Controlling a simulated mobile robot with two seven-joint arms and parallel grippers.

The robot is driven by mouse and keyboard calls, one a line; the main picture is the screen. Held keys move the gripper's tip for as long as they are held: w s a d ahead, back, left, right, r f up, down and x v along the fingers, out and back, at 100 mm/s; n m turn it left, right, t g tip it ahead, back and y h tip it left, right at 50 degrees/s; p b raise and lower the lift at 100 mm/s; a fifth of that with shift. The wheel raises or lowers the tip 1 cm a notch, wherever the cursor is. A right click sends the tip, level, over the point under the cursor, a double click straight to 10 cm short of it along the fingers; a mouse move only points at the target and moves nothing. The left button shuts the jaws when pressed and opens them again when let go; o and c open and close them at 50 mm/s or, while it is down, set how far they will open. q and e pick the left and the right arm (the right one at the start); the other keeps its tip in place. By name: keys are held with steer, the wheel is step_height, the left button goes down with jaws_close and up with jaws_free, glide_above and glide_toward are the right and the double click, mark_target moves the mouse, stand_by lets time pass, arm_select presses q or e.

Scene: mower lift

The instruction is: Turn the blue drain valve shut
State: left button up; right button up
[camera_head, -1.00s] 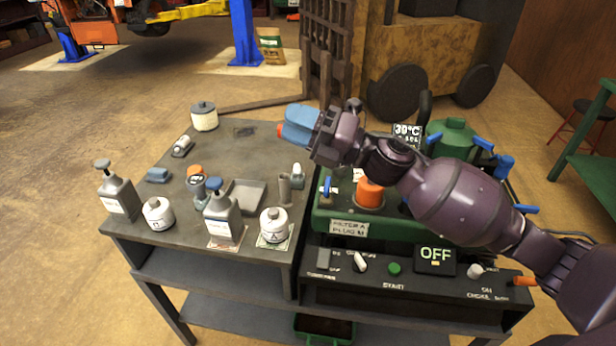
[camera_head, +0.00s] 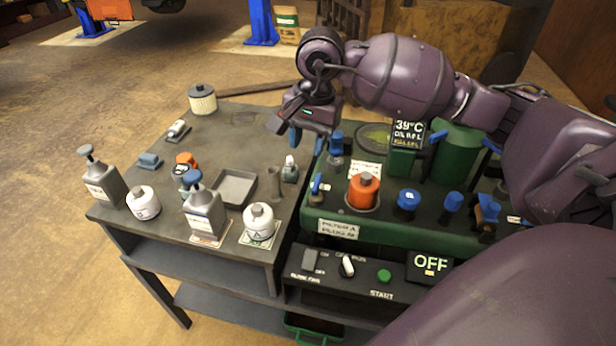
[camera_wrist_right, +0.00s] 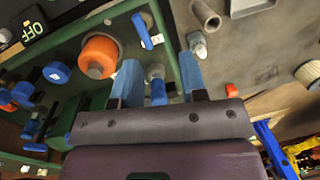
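The green machine (camera_head: 420,232) carries several blue fittings, and I cannot tell for certain which is the drain valve. A small blue lever (camera_head: 318,184) stands at its front left corner, beside the orange filter; it also shows in the right wrist view (camera_wrist_right: 143,32). A blue-topped fitting (camera_head: 336,143) stands behind it. My right gripper (camera_head: 308,140) points down above the machine's left edge, just left of that fitting. In the right wrist view its two blue fingers (camera_wrist_right: 158,62) are apart, with a blue and grey fitting (camera_wrist_right: 157,86) showing between them. My left gripper is not in view.
An orange filter (camera_head: 363,191) and blue caps (camera_head: 408,200) stand close by on the machine. A control panel (camera_head: 365,270) reading OFF is in front. The grey table (camera_head: 150,222) at left holds bottles, white canisters and a tray (camera_head: 235,187).

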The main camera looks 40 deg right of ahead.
mark_target(317, 182)
steer(key=shift+n+g+h, duration=0.4)
steer(key=shift+n+h, duration=0.2)
steer(key=shift+n, duration=0.2)
steer(key=f, duration=0.3)
steer(key=d+f, duration=0.1)
steer(key=f, duration=0.3)
steer(key=s+f+b, duration=0.1)
steer(key=f, duration=0.3)
steer(key=shift+d, duration=0.25)
steer(key=shift+r, duration=0.1)
jaws_close()
